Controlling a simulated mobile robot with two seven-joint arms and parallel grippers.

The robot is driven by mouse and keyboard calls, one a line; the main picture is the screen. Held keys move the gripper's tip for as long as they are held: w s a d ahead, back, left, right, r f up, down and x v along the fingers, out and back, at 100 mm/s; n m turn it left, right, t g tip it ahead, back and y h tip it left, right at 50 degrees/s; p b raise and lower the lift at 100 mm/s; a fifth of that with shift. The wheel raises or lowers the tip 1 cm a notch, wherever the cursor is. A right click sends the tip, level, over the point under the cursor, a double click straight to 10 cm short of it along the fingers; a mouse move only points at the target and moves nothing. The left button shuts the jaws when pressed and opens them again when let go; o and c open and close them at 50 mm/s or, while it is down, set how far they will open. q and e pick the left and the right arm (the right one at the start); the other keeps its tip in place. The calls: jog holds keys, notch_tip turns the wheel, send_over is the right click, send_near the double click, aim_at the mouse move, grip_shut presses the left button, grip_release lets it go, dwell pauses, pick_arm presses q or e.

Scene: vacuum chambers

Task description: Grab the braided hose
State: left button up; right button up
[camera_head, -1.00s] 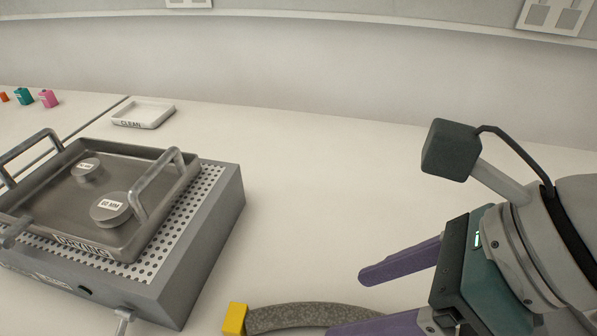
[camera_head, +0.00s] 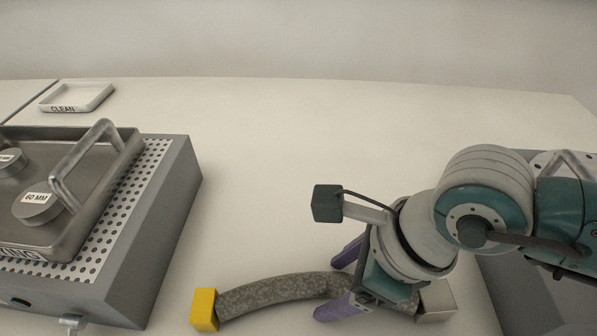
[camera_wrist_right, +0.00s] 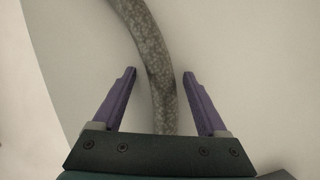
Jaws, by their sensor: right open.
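The braided hose (camera_head: 275,293) is grey and speckled, lying curved on the white table. It has a yellow end (camera_head: 205,309) at the left and a pale metallic end (camera_head: 437,300) at the right. My right gripper (camera_head: 337,280) is over the hose with its purple fingers pointing down and left. In the right wrist view the hose (camera_wrist_right: 153,60) runs between the open fingers (camera_wrist_right: 158,80), with a gap on each side. Part of the hose is hidden behind the gripper. My left gripper is not in view.
A grey perforated block (camera_head: 165,225) at the left carries a metal drying tray (camera_head: 105,205) with weights, one marked 60 MM (camera_head: 38,207). A white CLEAN tray (camera_head: 90,97) stands at the back left. A grey surface (camera_head: 520,290) is at the right. The table's middle is clear.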

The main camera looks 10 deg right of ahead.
grip_shut()
dwell(0.6)
dwell(0.3)
